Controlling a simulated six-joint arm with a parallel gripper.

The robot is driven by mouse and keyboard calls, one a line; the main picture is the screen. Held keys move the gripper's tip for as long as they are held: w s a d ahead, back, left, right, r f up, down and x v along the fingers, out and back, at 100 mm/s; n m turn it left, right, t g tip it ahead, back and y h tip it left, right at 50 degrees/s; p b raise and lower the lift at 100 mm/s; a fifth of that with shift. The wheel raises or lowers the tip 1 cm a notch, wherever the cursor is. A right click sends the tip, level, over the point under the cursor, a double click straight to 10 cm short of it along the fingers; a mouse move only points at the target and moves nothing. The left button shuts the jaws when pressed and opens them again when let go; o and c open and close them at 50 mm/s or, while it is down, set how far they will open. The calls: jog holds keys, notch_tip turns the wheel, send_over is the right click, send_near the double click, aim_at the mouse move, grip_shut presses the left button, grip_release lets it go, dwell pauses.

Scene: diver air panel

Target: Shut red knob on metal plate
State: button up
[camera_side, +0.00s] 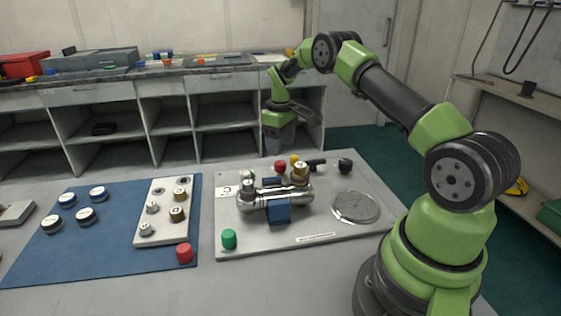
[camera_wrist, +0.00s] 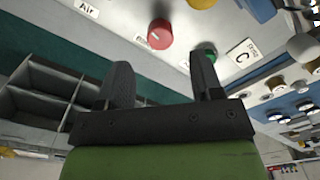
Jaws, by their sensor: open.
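The metal plate (camera_side: 270,238) lies on the bench in the side view. The red knob (camera_side: 280,166) stands near the plate's far edge, behind the silver cylinder assembly. In the wrist view the red knob (camera_wrist: 160,33) sits upright on the pale plate, ahead of the fingertips and roughly centred between them. My gripper (camera_side: 287,148) hangs above the far edge of the plate, close to the red knob. In the wrist view my gripper (camera_wrist: 162,70) is open with nothing between its fingers. How far the fingertips are from the knob is hard to tell.
The silver cylinder assembly (camera_side: 262,199) fills the plate's middle. A green knob (camera_side: 229,239) is at the near left.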

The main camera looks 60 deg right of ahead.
aim_at(281, 163)
notch_tip(281, 163, down, 6)
jog(key=shift+r, duration=0.1)
jog(key=c, duration=0.9)
